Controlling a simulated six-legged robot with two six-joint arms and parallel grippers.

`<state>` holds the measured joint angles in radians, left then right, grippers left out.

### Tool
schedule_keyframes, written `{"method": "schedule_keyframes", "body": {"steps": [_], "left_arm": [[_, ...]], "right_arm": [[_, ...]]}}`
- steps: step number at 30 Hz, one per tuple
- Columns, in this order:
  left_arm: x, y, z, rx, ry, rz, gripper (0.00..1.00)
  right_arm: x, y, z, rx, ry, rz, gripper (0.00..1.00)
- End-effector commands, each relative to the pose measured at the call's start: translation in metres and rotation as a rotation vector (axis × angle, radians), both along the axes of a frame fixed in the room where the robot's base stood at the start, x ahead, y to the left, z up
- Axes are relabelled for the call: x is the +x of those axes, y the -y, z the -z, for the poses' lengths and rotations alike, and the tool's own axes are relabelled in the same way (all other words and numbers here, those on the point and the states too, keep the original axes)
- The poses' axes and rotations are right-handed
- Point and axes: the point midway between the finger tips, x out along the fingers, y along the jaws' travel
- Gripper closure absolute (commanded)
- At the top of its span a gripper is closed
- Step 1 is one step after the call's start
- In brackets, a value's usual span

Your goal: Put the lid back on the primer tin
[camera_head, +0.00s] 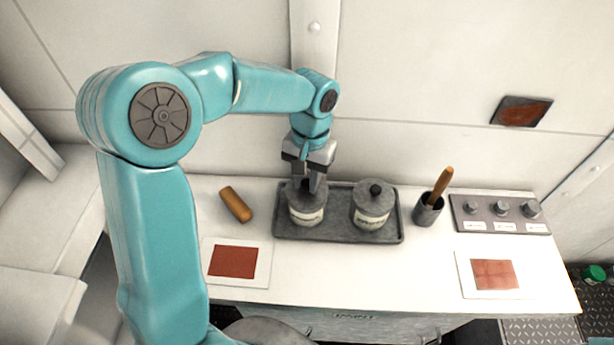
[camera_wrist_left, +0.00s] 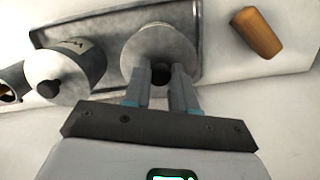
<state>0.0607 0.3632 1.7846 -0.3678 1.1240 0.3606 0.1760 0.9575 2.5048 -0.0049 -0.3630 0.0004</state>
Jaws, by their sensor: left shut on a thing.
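My left gripper (camera_head: 313,186) points straight down and is shut on the dark knob of a grey round lid (camera_wrist_left: 150,48). In the head view the lid is at the top of the left labelled tin (camera_head: 306,217). I cannot tell whether it is fully seated or just above the rim. The label is too small to read surely. The fingers partly hide the lid in the head view, and the lid hides most of that tin in the wrist view. My right gripper is in neither view.
Both tins stand on a grey tray (camera_head: 338,234). The right tin (camera_head: 373,206) wears its own black-knobbed lid. A wooden cylinder (camera_head: 236,204) lies left of the tray. A cup (camera_head: 428,211) with a wooden-handled tool and a knob panel (camera_head: 500,214) are at the right. Red sample cards lie in front.

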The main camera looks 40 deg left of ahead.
Motion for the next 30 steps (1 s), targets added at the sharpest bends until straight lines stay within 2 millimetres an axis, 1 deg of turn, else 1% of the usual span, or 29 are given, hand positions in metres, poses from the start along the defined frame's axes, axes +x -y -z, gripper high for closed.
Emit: {"method": "schedule_keyframes", "body": {"steps": [27, 28, 29, 30], "left_arm": [[0.0014, -0.0004, 0.0019, 0.0, 0.0, 0.0, 1.0], [0.0014, -0.0004, 0.0019, 0.0, 0.0, 0.0, 0.71], [0.0014, -0.0004, 0.0019, 0.0, 0.0, 0.0, 0.61], [0.0014, -0.0004, 0.0019, 0.0, 0.0, 0.0, 0.48]], "right_arm": [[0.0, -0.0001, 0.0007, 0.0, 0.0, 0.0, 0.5], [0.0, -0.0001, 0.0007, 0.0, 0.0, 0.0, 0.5], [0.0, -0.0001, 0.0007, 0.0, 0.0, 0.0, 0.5], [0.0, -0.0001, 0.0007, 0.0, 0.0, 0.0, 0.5]]}}
